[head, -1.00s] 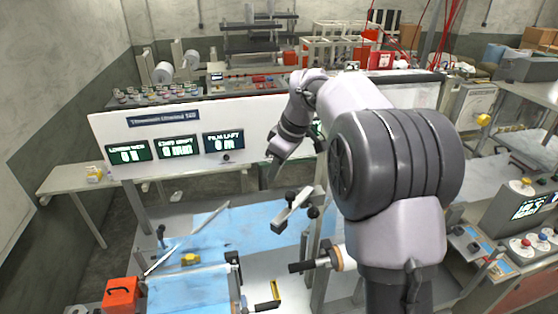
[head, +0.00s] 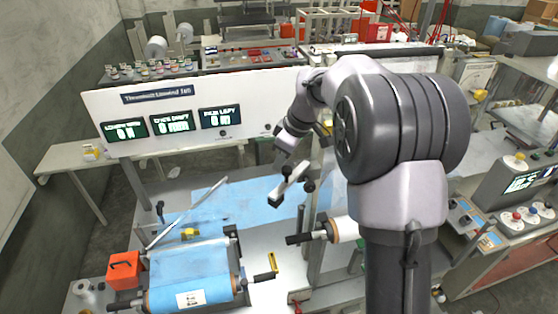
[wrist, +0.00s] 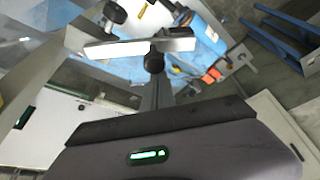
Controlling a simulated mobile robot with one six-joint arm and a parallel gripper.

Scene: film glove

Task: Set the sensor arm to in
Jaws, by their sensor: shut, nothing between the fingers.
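The sensor arm appears to be the pale grey bar with black knobs (head: 292,184), beside an upright post over the blue film in the head view. In the wrist view the bar (wrist: 120,48) crosses the upper middle, with one black knob above it and another below its right half. My gripper (head: 280,163) hangs just above and behind the bar in the head view. Its fingers (wrist: 157,88) look shut and empty in the wrist view, close to the lower knob. I cannot tell whether they touch it. My forearm hides part of the machine behind.
A white panel with three lit displays (head: 170,124) stands behind. A blue film roll (head: 190,270) and an orange box (head: 124,269) are at front left. A black-handled roller (head: 305,238) sticks out below the bar. A control console (head: 520,200) is at right.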

